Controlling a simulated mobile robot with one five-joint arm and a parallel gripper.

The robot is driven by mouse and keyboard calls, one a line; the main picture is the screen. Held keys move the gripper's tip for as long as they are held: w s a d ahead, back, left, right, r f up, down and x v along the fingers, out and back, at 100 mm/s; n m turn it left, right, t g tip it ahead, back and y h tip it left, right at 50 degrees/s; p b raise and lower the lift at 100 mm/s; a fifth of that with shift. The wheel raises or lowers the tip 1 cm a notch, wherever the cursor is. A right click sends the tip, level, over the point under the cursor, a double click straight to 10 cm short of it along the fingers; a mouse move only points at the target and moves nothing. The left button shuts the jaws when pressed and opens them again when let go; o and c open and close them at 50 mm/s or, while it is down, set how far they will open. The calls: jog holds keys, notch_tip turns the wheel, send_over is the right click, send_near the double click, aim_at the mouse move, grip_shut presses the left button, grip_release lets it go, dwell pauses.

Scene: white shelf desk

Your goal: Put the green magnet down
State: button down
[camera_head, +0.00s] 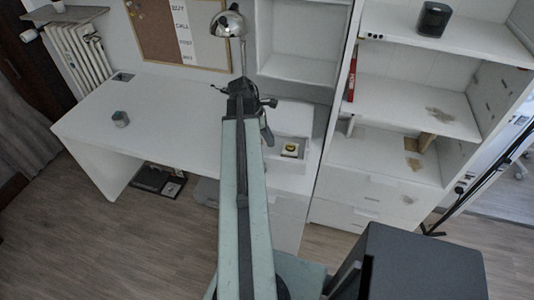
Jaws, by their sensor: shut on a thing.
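My gripper (243,92) is at the far end of my raised arm, in front of the back of the white desk. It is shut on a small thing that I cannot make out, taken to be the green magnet. The wrist and the arm hide it. I cannot tell its height above the desk. The white desk (165,105) runs left from my arm, with much of its top bare.
A small grey-green pot (120,118) stands on the desk's left part. A chrome lamp (227,24) rises behind my gripper. A small object with a yellow top (290,149) sits in a white recess right of my arm. White shelves (415,105) stand at right.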

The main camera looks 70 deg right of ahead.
aim_at(272, 154)
notch_tip(272, 154, down, 6)
jog(key=b, duration=0.4)
jog(key=shift+r, duration=0.3)
jog(key=c, duration=1.3)
grip_release()
jog(key=shift+f, duration=0.1)
jog(key=p+v, duration=1.1)
jog(key=v, duration=0.1)
